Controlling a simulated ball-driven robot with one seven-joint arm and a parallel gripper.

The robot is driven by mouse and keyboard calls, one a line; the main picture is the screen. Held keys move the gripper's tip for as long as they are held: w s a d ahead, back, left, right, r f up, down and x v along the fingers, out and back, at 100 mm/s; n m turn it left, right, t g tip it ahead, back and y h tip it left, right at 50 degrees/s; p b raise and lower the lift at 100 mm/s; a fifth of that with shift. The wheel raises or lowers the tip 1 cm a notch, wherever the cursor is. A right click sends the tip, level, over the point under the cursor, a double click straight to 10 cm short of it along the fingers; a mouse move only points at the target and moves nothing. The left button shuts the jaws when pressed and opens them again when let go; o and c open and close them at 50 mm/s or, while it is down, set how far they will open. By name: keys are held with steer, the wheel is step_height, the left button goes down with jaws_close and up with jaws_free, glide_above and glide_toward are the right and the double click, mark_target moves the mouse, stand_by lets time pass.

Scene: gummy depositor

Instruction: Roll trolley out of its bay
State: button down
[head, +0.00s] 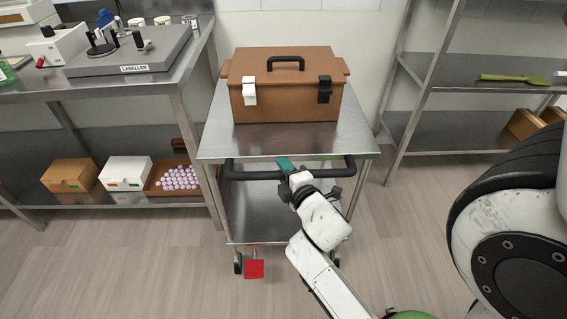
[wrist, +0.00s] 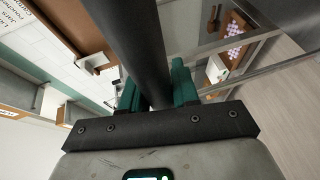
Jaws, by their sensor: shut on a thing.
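The trolley (head: 222,136) is a steel two-shelf cart between two steel racks in the head view. Its black push handle (head: 240,175) runs across the front, just below the top shelf. My gripper (head: 284,163) is at the handle, near its middle. In the wrist view the handle bar (wrist: 139,45) passes between the green fingers, and my gripper is shut on it. A red pedal (head: 254,269) shows at the trolley's lower front, beside the left front caster (head: 238,264). A brown toolbox (head: 285,85) with a black carrying handle stands on the top shelf.
A steel bench (head: 108,92) with a labeller (head: 134,56) is close on the left, with boxes on its lower shelf. A steel rack (head: 433,128) stands on the right. The wooden-look floor (head: 150,265) in front is clear, apart from my own parts at right.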

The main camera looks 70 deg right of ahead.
steer(key=shift+s+a+f+b, duration=0.1)
steer(key=shift+s+a+b, duration=0.15)
steer(key=shift+a, duration=0.45)
steer(key=shift+s+a+b, duration=0.15)
steer(key=shift+s+a, duration=0.15)
steer(key=shift+a, duration=0.35)
steer(key=c, duration=1.2)
jaws_free()
steer(key=b+v, duration=0.1)
steer(key=v, duration=0.9)
steer(key=shift+s+a, duration=0.2)
steer(key=shift+s, duration=0.05)
